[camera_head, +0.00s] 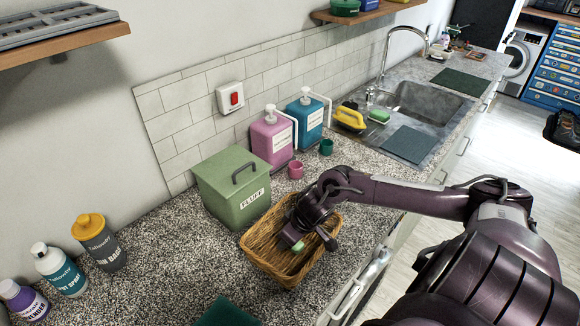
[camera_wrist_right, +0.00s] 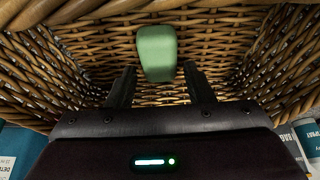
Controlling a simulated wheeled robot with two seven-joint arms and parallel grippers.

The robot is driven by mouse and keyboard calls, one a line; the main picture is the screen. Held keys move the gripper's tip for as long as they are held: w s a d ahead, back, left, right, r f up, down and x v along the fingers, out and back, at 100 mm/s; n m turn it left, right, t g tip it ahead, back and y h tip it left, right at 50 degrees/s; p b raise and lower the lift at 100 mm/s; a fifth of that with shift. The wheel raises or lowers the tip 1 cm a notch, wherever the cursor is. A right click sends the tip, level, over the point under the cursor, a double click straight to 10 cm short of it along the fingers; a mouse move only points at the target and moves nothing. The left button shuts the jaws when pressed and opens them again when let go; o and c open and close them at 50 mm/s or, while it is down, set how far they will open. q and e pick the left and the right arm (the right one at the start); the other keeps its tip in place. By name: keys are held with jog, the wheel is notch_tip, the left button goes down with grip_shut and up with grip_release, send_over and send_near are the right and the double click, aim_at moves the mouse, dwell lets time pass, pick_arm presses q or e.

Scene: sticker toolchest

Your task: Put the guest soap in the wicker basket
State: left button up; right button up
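The green guest soap (camera_head: 298,246) is inside the wicker basket (camera_head: 262,262), at or just below the fingertips of my right gripper (camera_head: 312,243). In the right wrist view the soap (camera_wrist_right: 156,52) appears between and just ahead of the two dark fingers (camera_wrist_right: 160,78), with a visible gap at its sides. The fingers are spread and do not appear to grip it. The woven basket (camera_wrist_right: 62,52) surrounds the gripper in that view. I cannot tell whether the soap rests on the basket bottom. My left gripper is not in view.
A green lidded box (camera_head: 225,195) stands directly behind the basket. Pink (camera_head: 272,142) and teal (camera_head: 306,118) dispensers and two small cups stand near the wall. Several bottles (camera_head: 98,240) stand at left. The sink (camera_head: 425,100) is farther back. Speckled counter (camera_head: 165,270) left of the basket is clear.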

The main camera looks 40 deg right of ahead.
aim_at(301, 246)
jog(key=shift+o, duration=0.4)
jog(key=shift+r, duration=0.1)
jog(key=shift+r, duration=0.25)
jog(key=v, duration=0.5)
jog(key=shift+s+d+r, duration=0.1)
jog(key=shift+s+r, duration=0.15)
jog(key=shift+r, duration=0.1)
jog(key=p+v, duration=0.3)
jog(key=v, duration=0.3)
jog(key=shift+p, duration=0.35)
jog(key=shift+f, duration=0.15)
